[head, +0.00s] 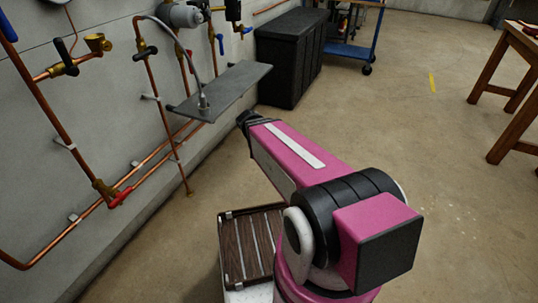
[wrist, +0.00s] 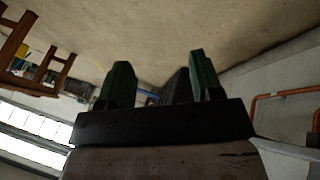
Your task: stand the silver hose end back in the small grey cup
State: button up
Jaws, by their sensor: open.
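A thin grey hose (head: 186,46) arcs from the pipework on the wall down to a grey shelf (head: 237,87). Its silver end (head: 202,92) looks upright at a small grey cup (head: 203,105) on the shelf. They are too small here to tell whether the end sits in the cup or beside it. My gripper (wrist: 160,60) is open and empty in the wrist view, its two dark fingers apart. In the head view my arm hides most of it, low and to the right of the shelf. The hose end and cup do not show in the wrist view.
Copper pipes with valves (head: 107,190) line the wall at left. A black bin (head: 290,55) stands just behind the shelf, with a blue cart (head: 350,50) beyond it. A wooden table (head: 510,75) is at far right. The middle floor is clear.

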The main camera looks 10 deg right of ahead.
jog(key=s+n+g+y, duration=0.2)
jog(key=s+y, duration=0.3)
jog(key=s, duration=0.2)
jog(key=shift+f+n+g, duration=0.25)
jog(key=shift+n+g, duration=0.05)
jog(key=shift+d, duration=0.1)
dwell(0.7)
